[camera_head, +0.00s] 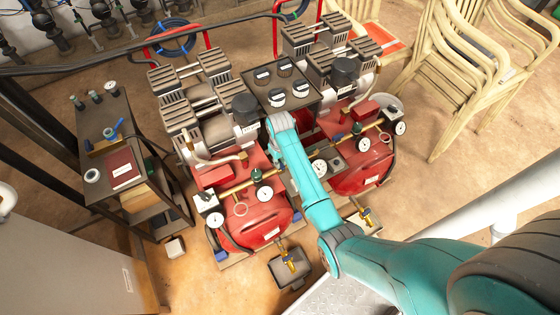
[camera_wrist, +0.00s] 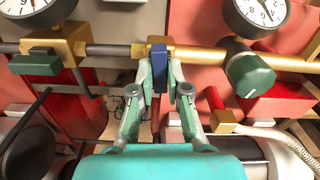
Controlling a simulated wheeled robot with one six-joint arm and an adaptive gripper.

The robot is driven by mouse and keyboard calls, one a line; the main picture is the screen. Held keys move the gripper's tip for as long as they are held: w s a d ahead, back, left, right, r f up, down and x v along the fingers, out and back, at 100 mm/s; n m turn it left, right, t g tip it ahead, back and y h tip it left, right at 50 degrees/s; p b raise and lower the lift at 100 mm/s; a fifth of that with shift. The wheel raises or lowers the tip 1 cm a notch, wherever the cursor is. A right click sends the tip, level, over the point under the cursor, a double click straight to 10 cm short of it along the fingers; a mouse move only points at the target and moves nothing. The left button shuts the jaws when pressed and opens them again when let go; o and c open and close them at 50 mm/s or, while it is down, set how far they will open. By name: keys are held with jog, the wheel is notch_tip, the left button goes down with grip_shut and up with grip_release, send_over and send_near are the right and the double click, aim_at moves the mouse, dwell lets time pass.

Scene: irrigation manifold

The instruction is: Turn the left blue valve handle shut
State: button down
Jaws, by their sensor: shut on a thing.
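In the wrist view a blue valve handle (camera_wrist: 158,66) sits on a brass valve body (camera_wrist: 159,42) in a horizontal pipe. The handle points down, crosswise to the pipe in the picture. My gripper (camera_wrist: 160,80) is shut on this handle, with one finger on each side. The fingers hide part of its lower end. In the head view my arm covers the gripper and the held handle. I cannot tell from these frames whether this is the left of several blue handles.
A green knob (camera_wrist: 250,75) and a pressure gauge (camera_wrist: 262,12) are close right of the handle; another gauge (camera_wrist: 22,5) is at the left. In the head view red compressor tanks (camera_head: 255,222) flank my arm. A dark shelf unit (camera_head: 105,110) stands left, stacked chairs (camera_head: 470,60) right.

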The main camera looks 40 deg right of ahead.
jog(key=shift+m, duration=0.5)
jog(key=c, duration=1.1)
grip_release()
jog(key=shift+c, duration=0.2)
jog(key=shift+r, duration=0.1)
notch_tip(320, 180, up, 12)
